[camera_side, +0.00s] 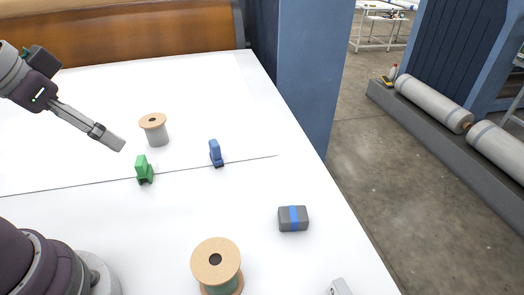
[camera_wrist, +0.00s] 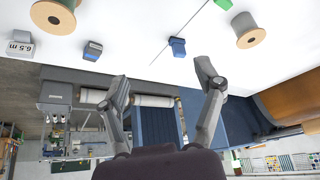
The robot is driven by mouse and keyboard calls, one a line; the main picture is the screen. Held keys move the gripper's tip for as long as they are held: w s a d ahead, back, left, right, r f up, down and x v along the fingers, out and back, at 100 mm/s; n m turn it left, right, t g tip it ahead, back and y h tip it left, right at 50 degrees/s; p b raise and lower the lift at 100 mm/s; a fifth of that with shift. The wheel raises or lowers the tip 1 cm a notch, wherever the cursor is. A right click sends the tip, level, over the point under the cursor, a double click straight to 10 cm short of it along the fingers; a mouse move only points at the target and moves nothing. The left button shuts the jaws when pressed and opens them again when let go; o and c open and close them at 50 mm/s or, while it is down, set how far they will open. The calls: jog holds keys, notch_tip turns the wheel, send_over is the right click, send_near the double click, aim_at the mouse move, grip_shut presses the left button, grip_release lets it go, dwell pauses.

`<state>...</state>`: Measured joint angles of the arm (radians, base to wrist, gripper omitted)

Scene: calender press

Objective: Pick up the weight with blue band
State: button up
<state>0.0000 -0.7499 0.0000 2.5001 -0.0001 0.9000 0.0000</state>
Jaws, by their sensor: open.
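The weight with blue band (camera_side: 293,218) is a small dark grey block with a blue stripe across its top. It lies on the white table (camera_side: 110,225), right of centre in the side view, near the right edge. It also shows in the upper left of the wrist view (camera_wrist: 93,50). My gripper (camera_side: 118,145) is at the upper left in the side view, above the table and well away from the weight. In the wrist view my gripper's two fingers (camera_wrist: 160,77) are spread with nothing between them.
A blue clip (camera_side: 215,153) and a green clip (camera_side: 144,170) stand along a thin dark line. One spool (camera_side: 155,137) stands behind, another spool (camera_side: 216,265) in front. A grey block (camera_wrist: 20,44) marked "6.5 m" is near the weight. Bare table surrounds the weight.

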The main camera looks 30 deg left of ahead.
jog(key=m+g+h, duration=0.3)
jog(key=m+h, duration=0.1)
jog(key=m, duration=0.7)
send_over(294, 213)
jog(key=s+a, duration=0.3)
notch_tip(294, 213, down, 11)
jog(key=x, duration=1)
jog(key=shift+w+a+f, duration=0.2)
jog(key=shift+w, duration=0.15)
jog(key=shift+c, duration=0.3)
